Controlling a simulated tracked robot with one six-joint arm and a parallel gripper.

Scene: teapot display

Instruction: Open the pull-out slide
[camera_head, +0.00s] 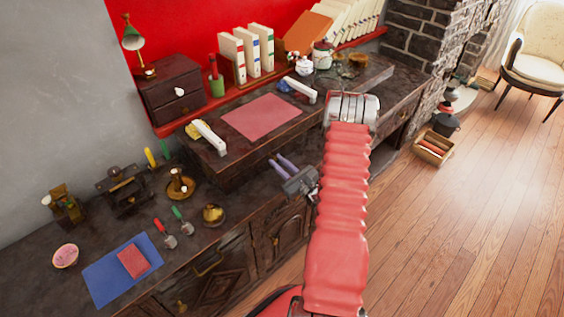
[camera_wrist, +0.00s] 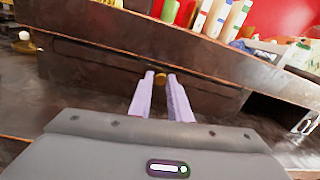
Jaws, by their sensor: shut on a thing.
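The pull-out slide (camera_wrist: 110,68) appears as a long dark wooden front panel with a small brass knob (camera_wrist: 160,79) in the wrist view. My gripper (camera_wrist: 161,80) has two pale purple fingers that reach forward to the panel, with the knob between their tips. The fingers are shut on the knob. In the head view my gripper (camera_head: 279,161) is at the front of the raised dark wooden desk section (camera_head: 225,170). The knob is hidden there, and I cannot tell any gap around the slide's front.
A pink mat (camera_head: 262,117) and white-handled items (camera_head: 209,138) lie on the raised top. Binders (camera_head: 252,50) stand behind. The lower desktop holds a candle holder (camera_head: 179,184), a brass bell (camera_head: 213,214) and a blue mat (camera_head: 110,277). Open wooden floor (camera_head: 470,215) lies to the right.

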